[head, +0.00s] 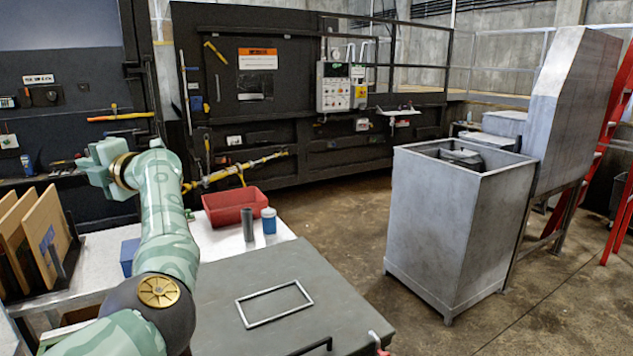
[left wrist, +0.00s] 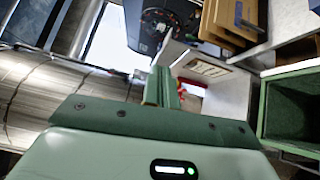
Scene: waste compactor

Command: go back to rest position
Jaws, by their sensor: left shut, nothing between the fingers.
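My left arm comes in from the lower left of the head view, in green camouflage, with its left gripper (head: 90,165) raised above the left end of the white worktable (head: 215,240). In the left wrist view the gripper's fingers (left wrist: 163,88) are together with nothing visible between them. The gripper is apart from the table and the objects on it. My right gripper does not show in either view.
A red bin (head: 234,203), a grey cylinder (head: 247,225) and a blue cup (head: 268,222) stand on the table. Wooden boards (head: 47,235) stand at the left. A dark compactor (head: 270,95) is behind. A metal bin (head: 450,220) stands right; floor between is clear.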

